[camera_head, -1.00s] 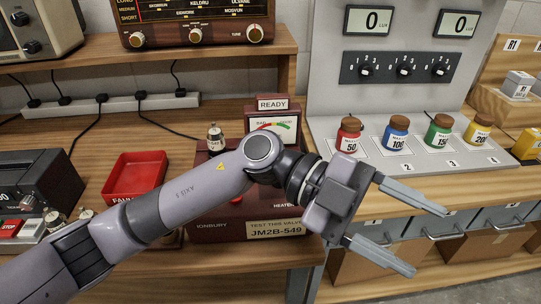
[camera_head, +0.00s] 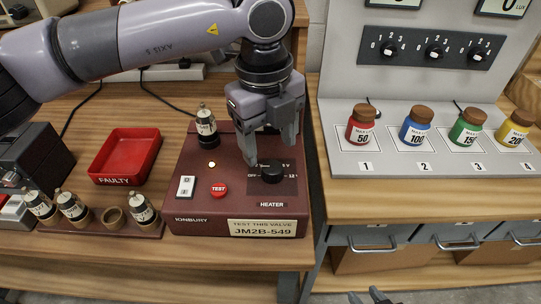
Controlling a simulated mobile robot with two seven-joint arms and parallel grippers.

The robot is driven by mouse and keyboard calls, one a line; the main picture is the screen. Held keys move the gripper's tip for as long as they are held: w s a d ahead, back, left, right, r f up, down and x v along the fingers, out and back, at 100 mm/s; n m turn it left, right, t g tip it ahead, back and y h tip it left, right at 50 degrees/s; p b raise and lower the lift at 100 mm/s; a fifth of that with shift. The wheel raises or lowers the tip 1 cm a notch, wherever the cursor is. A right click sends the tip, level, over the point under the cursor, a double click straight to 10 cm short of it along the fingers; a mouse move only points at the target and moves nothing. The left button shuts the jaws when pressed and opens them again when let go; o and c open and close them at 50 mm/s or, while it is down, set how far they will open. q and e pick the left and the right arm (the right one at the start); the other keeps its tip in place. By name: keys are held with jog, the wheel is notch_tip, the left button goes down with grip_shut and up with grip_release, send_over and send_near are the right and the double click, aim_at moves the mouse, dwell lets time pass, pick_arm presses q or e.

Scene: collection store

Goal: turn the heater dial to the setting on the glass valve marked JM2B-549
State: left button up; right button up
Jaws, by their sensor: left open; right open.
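The valve tester (camera_head: 190,217) is a dark red box with a label reading "TEST THIS VALVE JM2B-549" (camera_head: 263,229). Its black heater dial (camera_head: 271,171) sits on the right of its top; small voltage marks beside it are only partly legible. My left gripper (camera_head: 269,150) points down, open, its fingertips just above and behind the dial. One glass valve (camera_head: 206,130) stands upright on the tester's back left. Only the tips of my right gripper (camera_head: 367,298) show at the bottom edge, open.
A red tray marked FAULTY (camera_head: 125,155) lies left of the tester. A white switch (camera_head: 185,187) and red TEST button (camera_head: 218,189) are on the tester's top. Red, blue, green and yellow jars stand on the grey panel (camera_head: 395,170) at right. My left arm crosses the top left.

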aim_at(271, 167)
pick_arm(q)
notch_tip(271, 167, down, 5)
jog(key=shift+d+p, duration=0.1)
jog(key=shift+p, duration=0.2)
jog(key=c, duration=1.1)
jog(key=shift+o, duration=0.2)
